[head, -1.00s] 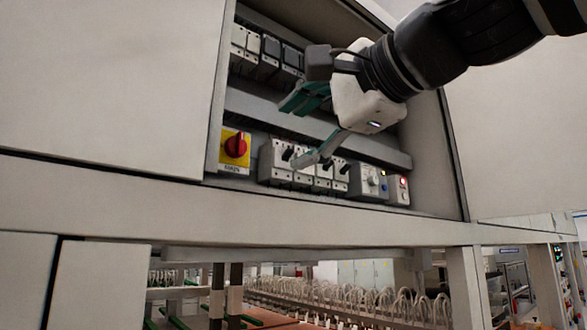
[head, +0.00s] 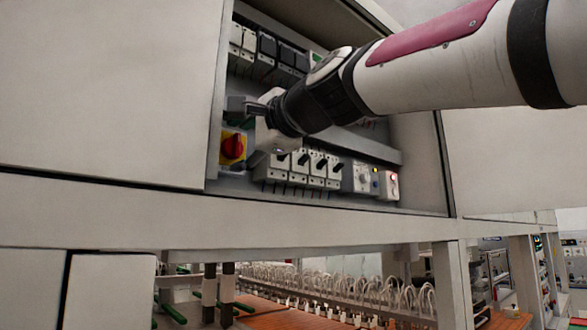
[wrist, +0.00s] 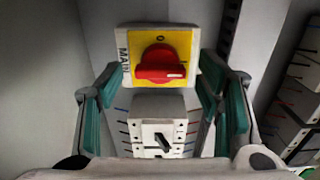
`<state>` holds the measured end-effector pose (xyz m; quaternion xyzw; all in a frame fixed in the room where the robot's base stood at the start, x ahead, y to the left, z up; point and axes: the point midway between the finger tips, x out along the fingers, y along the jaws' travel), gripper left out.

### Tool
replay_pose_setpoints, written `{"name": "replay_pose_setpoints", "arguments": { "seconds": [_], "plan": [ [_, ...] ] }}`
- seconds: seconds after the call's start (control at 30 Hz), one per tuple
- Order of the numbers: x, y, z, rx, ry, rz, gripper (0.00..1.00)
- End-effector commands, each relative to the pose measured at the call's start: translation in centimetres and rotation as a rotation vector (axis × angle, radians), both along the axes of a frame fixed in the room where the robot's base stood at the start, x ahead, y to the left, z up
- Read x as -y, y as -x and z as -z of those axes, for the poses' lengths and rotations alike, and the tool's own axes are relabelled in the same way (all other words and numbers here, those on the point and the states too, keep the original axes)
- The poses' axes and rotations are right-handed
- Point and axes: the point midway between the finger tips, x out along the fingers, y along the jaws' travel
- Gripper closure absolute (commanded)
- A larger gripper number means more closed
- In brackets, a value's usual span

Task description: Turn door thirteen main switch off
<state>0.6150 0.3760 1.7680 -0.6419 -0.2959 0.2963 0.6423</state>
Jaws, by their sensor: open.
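The main switch is a red rotary knob (head: 233,146) on a yellow plate at the lower left of the open cabinet. In the wrist view the red knob (wrist: 160,66) sits on its yellow plate (wrist: 183,43), with "MAIN" lettering along the left side. Its handle bar lies across that picture. My gripper (head: 246,125) is inside the cabinet, close to the switch. In the wrist view my gripper (wrist: 161,85) is open, its green-padded fingers to either side of the switch. I see no contact with the knob. In the head view the wrist hides part of the fingers.
A row of breakers (head: 315,165) with black levers stands right of the switch. One breaker (wrist: 157,138) shows between my fingers, below the knob in the wrist view. A grey unit with lamps (head: 388,184) is farther right. The cabinet wall (head: 216,110) is close on the left.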

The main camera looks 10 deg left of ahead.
Motion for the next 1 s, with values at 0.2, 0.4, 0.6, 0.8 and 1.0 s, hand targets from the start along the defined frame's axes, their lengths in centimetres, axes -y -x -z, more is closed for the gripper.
{"name": "replay_pose_setpoints", "arguments": {
  "seconds": [0.2, 0.4, 0.6, 0.8, 1.0],
  "plan": [
    [-0.62, -0.53, 0.02, 0.000, 0.000, 0.000, 0.40],
    [-0.62, -0.54, 0.02, 0.001, 0.001, 0.000, 0.40],
    [-0.60, -0.53, 0.02, 0.001, 0.001, 0.000, 0.83],
    [-0.60, -0.53, 0.04, 0.002, 0.002, 0.000, 0.88],
    [-0.60, -0.58, 0.09, 0.033, 0.029, 0.000, 0.88]
  ]
}}
